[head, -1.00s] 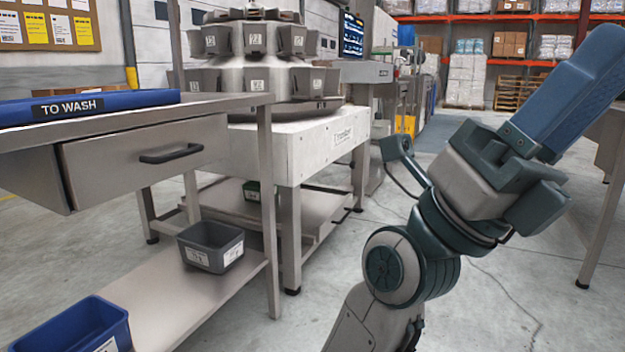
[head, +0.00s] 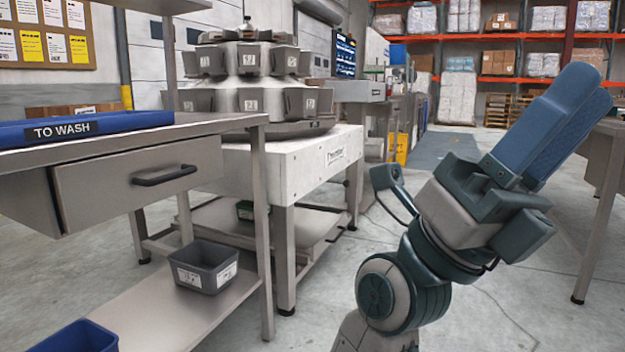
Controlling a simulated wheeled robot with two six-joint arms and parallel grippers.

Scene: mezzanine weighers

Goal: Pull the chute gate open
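I cannot make out a chute gate in the head view. The multihead weigher (head: 247,62), with rings of grey labelled hoppers, stands on a white frame (head: 318,158) left of centre. My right gripper (head: 575,105) is at the right, its blue fingers pointing up and right, well apart from the weigher in the picture. The fingers overlap from this angle, so I cannot tell whether they are open or shut. I see nothing held in it. My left gripper is out of view.
A steel bench (head: 215,127) at left has a handled drawer (head: 110,190), a blue "TO WASH" tray (head: 150,117) and a lower shelf with a grey bin (head: 202,267) and a blue bin (head: 75,340). Another table (head: 604,190) stands at right. Floor (head: 320,270) between is clear.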

